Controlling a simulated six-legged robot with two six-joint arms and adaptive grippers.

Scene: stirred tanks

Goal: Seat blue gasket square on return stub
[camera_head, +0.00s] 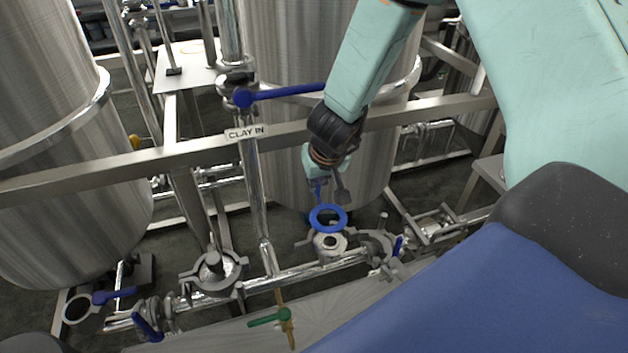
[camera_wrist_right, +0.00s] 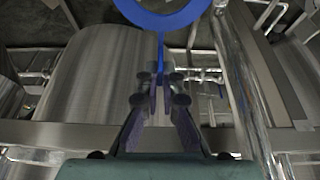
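The blue gasket (camera_head: 314,219) is a flat ring with a thin tab. My right gripper (camera_head: 327,185) is shut on the tab, and the ring hangs out past the fingertips. The ring is above the return stub (camera_head: 331,243), a pale round flanged opening on the low pipe, and looks slightly behind its centre. A gap seems to show between them. In the right wrist view the ring (camera_wrist_right: 162,22) is at the top, and its tab runs down between the fingers (camera_wrist_right: 160,88). The stub is not seen there. My left gripper is not in view.
A blue-handled valve (camera_head: 243,98) and a steel rail with a "CLAY IN" label (camera_head: 246,132) are close to my right arm. Large steel tanks (camera_head: 290,50) stand behind.

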